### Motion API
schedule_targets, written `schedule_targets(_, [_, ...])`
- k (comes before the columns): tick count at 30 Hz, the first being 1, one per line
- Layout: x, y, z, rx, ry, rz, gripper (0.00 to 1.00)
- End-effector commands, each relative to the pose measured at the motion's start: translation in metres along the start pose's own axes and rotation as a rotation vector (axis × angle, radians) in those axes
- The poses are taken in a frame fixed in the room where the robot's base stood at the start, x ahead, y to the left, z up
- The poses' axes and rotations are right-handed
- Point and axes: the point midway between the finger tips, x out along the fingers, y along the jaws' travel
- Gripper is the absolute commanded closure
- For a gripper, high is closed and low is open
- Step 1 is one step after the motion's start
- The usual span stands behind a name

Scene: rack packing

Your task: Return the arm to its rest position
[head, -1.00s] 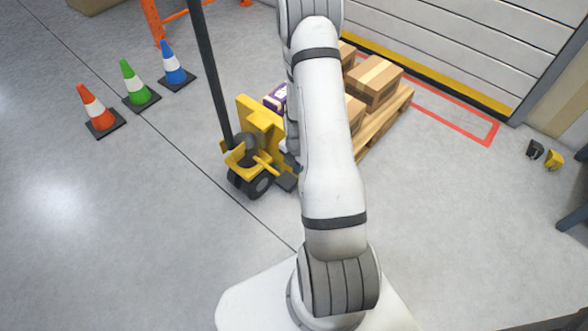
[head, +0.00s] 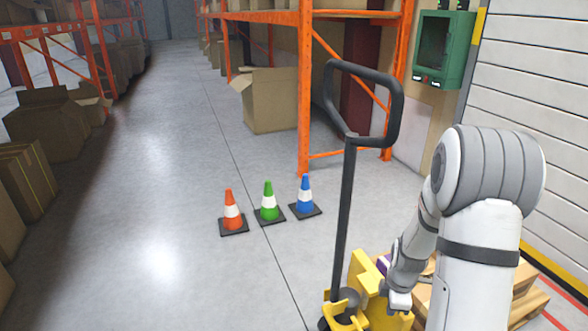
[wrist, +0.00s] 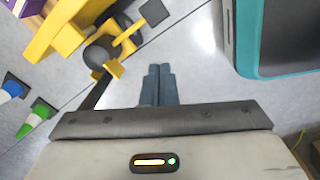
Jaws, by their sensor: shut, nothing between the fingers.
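My white arm (head: 478,265) with grey joints rises at the lower right of the head view, bent at a large grey joint, its far part reaching down over the yellow pallet truck. My gripper (wrist: 158,85) shows in the wrist view with its two blue-grey fingers together and nothing between them. The fingers point at open space above the grey floor, beside the yellow truck parts (wrist: 60,28). In the head view the fingers are too small to make out clearly.
The pallet truck's black handle (head: 345,205) stands left of my arm. Orange, green (head: 268,202) and blue cones stand on the floor. An orange rack (head: 305,90) and an open carton (head: 270,100) are behind. The aisle at left is clear, with boxes (head: 50,125) along its edge.

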Motion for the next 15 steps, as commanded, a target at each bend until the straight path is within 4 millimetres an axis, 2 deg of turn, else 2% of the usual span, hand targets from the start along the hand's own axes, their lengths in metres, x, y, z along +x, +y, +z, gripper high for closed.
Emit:
schedule_targets(1, [-0.049,-0.001,-0.008,0.075,0.001,0.018,1.00])
schedule_targets(3, [-0.092,-0.007,-0.018,0.192,0.005,0.030,1.00])
schedule_targets(8, [-0.187,-0.029,-0.039,0.462,0.021,0.056,1.00])
schedule_targets(9, [-0.209,-0.036,-0.043,0.529,0.026,0.062,1.00])
schedule_targets(15, [-0.312,-0.078,-0.062,0.868,0.063,0.086,1.00])
